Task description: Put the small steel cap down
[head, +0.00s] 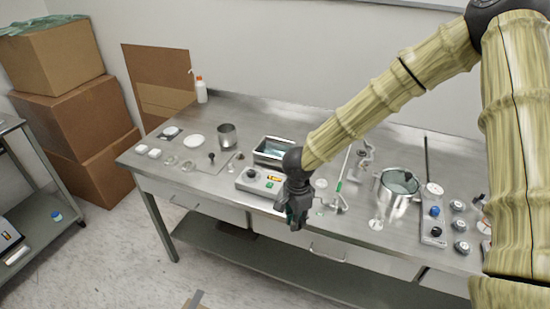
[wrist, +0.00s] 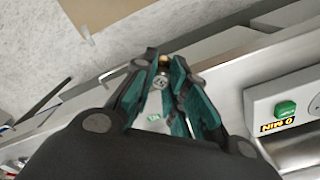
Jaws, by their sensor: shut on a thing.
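My gripper (head: 297,212) is at the front edge of the steel bench in the head view, pointing down. In the wrist view its two teal-lined fingers (wrist: 161,72) are closed together on a small metal piece, the small steel cap (wrist: 161,80), of which only a little shows between the fingertips. In the head view the cap is hidden by the fingers. The steel bench (head: 225,187) lies behind and beside the gripper; its front edge also shows in the wrist view (wrist: 232,100).
A control box with a green button (head: 260,182) stands on the bench just left of my gripper. A steel basin (head: 273,150) is behind it, and a large steel pot (head: 397,187) stands to the right. Cups, dishes and gauges crowd the bench. The front left strip is fairly clear.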

